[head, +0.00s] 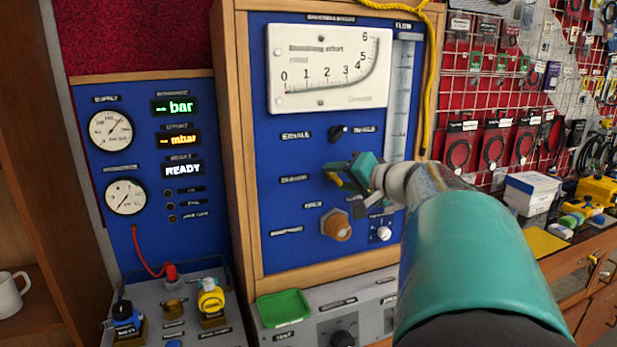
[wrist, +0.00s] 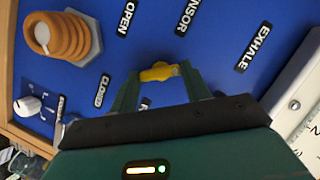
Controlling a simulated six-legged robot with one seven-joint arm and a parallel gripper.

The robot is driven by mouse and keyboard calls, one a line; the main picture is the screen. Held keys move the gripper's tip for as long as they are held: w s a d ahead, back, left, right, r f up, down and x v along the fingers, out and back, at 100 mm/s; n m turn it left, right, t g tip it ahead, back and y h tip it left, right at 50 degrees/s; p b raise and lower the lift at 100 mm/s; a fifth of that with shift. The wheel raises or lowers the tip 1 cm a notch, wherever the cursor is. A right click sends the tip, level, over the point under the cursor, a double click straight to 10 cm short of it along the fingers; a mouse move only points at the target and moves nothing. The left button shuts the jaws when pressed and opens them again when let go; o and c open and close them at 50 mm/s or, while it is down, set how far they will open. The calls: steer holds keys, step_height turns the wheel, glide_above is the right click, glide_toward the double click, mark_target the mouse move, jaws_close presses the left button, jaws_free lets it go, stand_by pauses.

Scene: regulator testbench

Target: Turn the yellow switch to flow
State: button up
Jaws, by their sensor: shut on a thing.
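The yellow switch (wrist: 159,72) sits on the blue panel, between my fingertips in the wrist view. My gripper (wrist: 160,78) is shut on it, with one green finger on each side. In the head view my gripper (head: 352,170) is at the panel, below the black switch, and a bit of yellow (head: 334,180) shows beside its dark fingers. A "SENSOR" label (wrist: 187,15) is beyond the switch in the wrist view. A label on the near side is mostly hidden behind my gripper, so I cannot read it.
A black switch (head: 338,133) sits above my gripper. An orange-brown ribbed knob (head: 337,226) and a small white knob (head: 383,234) are below. The dial gauge (head: 330,68) and flow tube (head: 401,90) are above. A yellow hose (head: 428,90) hangs at the panel's right edge.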

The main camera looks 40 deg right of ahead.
steer(key=m+t, duration=0.1)
steer(key=m, duration=0.2)
steer(key=shift+f+t+y, duration=0.15)
steer(key=shift+t+y, duration=0.15)
steer(key=shift+y, duration=0.1)
steer(key=m, duration=0.2)
steer(key=m+t, duration=0.1)
steer(key=m, duration=0.1)
steer(key=shift+d+f+y, duration=0.1)
steer(key=shift+f+y, duration=0.1)
steer(key=shift+y, duration=0.1)
steer(key=m+t, duration=0.2)
steer(key=m, duration=0.2)
steer(key=shift+f, duration=0.15)
steer(key=shift+f+m+t+h, duration=0.1)
steer(key=shift+m+t+h, duration=0.3)
steer(key=shift+m, duration=0.8)
steer(key=shift+m+t+h, duration=0.2)
steer(key=shift+m+h, duration=0.4)
steer(key=shift+m, duration=0.6)
steer(key=o, duration=1)
steer(key=shift+s, duration=0.1)
steer(key=v, duration=1.3)
steer(key=shift+s+f, duration=0.2)
steer(key=shift+s, duration=0.05)
